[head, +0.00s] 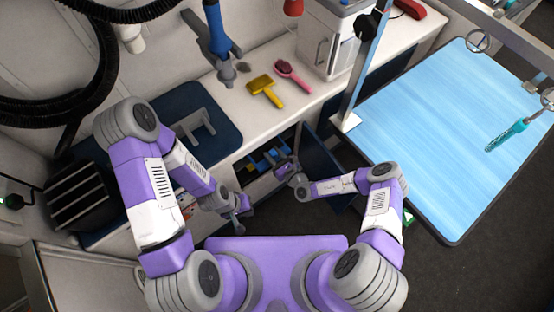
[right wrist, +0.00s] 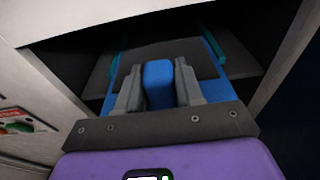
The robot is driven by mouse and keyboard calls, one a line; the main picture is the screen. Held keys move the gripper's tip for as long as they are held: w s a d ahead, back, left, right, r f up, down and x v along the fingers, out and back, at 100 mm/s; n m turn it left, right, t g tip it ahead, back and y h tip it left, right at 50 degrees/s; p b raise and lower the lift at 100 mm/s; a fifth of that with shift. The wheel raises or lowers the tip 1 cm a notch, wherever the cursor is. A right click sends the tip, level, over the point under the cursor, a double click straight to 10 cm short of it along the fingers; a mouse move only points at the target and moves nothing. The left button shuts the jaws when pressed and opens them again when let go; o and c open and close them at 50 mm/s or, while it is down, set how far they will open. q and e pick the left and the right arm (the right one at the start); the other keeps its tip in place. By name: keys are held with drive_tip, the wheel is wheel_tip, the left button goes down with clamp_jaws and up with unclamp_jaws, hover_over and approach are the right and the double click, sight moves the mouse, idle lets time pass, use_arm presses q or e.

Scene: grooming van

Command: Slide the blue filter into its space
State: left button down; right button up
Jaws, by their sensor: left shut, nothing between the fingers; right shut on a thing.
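The blue filter (head: 266,158) is in the opening of the low cabinet under the counter. In the right wrist view its blue handle (right wrist: 158,82) is between my fingers, with a dark panel and blue edges beyond it. My right gripper (head: 286,171) is shut on the handle, at the cabinet mouth; it also shows in the right wrist view (right wrist: 158,95). The filter lies partly inside the cabinet (right wrist: 255,45); how deep it sits and its far end are hidden. My left gripper (head: 243,208) is shut and empty, lower and left of the opening.
A dark cabinet door (head: 322,160) stands open right of the opening. The white counter (head: 240,112) above holds a yellow brush (head: 265,90) and a pink brush (head: 290,73). A blue grooming table (head: 460,120) stands at the right. Dark floor lies in front.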

sight(266, 149)
drive_tip(key=shift+r+b+x, duration=0.2)
drive_tip(key=shift+b+x, duration=0.1)
drive_tip(key=shift+x, duration=0.9)
drive_tip(key=shift+r+b+x, duration=0.15)
drive_tip(key=shift+b+x, duration=0.1)
drive_tip(key=shift+x, duration=0.95)
drive_tip(key=shift+r+b+x, duration=0.1)
drive_tip(key=shift+b+x, duration=0.4)
drive_tip(key=shift+x, duration=0.85)
drive_tip(key=shift+r+b+x, duration=0.15)
drive_tip(key=shift+b+x, duration=0.3)
drive_tip(key=shift+x, duration=0.85)
drive_tip(key=shift+w, duration=0.1)
drive_tip(key=shift+f, duration=0.1)
drive_tip(key=shift+f, duration=0.4)
drive_tip(key=o, duration=1.1)
